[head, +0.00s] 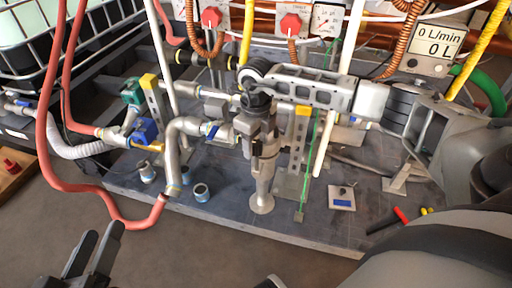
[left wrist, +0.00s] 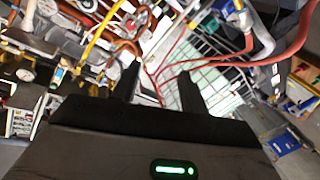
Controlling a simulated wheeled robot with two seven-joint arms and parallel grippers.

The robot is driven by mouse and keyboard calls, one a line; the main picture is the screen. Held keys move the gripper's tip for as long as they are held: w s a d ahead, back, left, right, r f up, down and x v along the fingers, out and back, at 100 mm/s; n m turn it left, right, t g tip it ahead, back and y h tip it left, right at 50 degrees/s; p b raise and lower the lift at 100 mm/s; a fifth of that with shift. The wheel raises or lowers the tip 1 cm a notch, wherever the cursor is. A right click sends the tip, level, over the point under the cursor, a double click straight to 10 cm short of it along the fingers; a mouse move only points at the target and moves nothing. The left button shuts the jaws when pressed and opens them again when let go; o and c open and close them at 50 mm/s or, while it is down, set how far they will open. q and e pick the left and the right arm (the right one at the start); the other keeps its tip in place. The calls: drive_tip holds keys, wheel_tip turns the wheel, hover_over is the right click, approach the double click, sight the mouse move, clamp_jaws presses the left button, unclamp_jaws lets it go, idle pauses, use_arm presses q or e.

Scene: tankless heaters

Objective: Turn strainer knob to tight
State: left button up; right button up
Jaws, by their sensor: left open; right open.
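My left gripper (head: 102,233) is at the lower left of the head view, over the floor in front of the pipe rig. Its two dark fingers are apart and empty. They also show in the left wrist view (left wrist: 160,82), pointing at the rig and the caged tank. My right arm reaches in from the right. My right gripper (head: 254,86) is at the middle of the rig, against the top of a grey metal upright fitting (head: 262,168), which seems to be the strainer. The knob and the contact are hard to make out behind the dark fingers.
A thick silver pipe (head: 178,150) stands left of the fitting. Blue and green valves (head: 145,131) and red hoses (head: 66,190) are further left. Small loose fittings (head: 201,192), a small plate (head: 342,198) and a red-handled tool (head: 400,216) lie on the grey base.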

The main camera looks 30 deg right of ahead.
drive_tip(key=shift+f, duration=0.4)
drive_tip(key=c, duration=1)
use_arm(q)
drive_tip(key=shift+r, duration=0.3)
